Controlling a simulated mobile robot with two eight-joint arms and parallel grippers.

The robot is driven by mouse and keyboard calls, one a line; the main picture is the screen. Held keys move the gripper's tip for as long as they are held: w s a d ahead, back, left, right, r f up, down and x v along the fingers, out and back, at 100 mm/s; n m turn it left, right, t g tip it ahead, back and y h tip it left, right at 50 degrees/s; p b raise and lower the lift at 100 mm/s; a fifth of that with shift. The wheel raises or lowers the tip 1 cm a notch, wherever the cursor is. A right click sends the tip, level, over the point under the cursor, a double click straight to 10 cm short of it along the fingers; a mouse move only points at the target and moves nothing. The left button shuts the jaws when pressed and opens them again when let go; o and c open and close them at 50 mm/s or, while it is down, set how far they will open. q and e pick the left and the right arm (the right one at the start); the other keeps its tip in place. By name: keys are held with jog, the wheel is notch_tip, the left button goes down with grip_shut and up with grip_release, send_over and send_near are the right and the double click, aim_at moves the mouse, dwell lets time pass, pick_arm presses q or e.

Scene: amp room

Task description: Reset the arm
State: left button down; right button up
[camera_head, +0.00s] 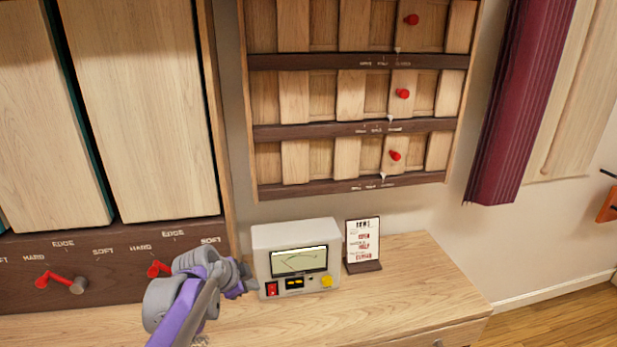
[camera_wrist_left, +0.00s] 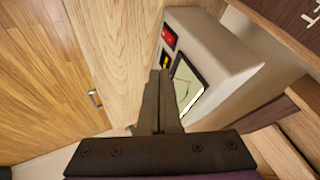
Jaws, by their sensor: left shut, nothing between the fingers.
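My left gripper (camera_head: 250,283) is shut and empty. Its arm comes in from the bottom left, and the fingertips are close to the left front of the meter box. In the left wrist view the shut fingers (camera_wrist_left: 160,90) point up and overlap the box's front. I cannot tell whether they touch it. The white meter box (camera_head: 295,235) has a dial screen, a red switch (camera_head: 271,289) and a yellow knob (camera_head: 327,282); it stands on the wooden desk. The box also shows in the left wrist view (camera_wrist_left: 225,60). My right gripper is not in view.
A small sign (camera_head: 362,240) stands right of the box. A red crank lever (camera_head: 62,281) and another red lever (camera_head: 157,268) are on the dark panel at left. A wall rack (camera_head: 360,128) with red knobs hangs above. The desk (camera_head: 430,275) is clear at right.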

pick_arm(q)
jog(key=s+f+n+y+p, duration=0.1)
jog(key=s+n, duration=0.5)
jog(key=s, duration=0.9)
jog(key=s+d+f+n+g+y+p, duration=0.1)
jog(key=s+f+n+p, duration=0.2)
jog(key=s, duration=1.2)
jog(key=f+n, duration=0.1)
jog(key=n, duration=0.2)
jog(key=shift+s+n+g+y, duration=0.25)
jog(key=shift+n+g+y, duration=0.05)
jog(key=shift+n+y, duration=0.1)
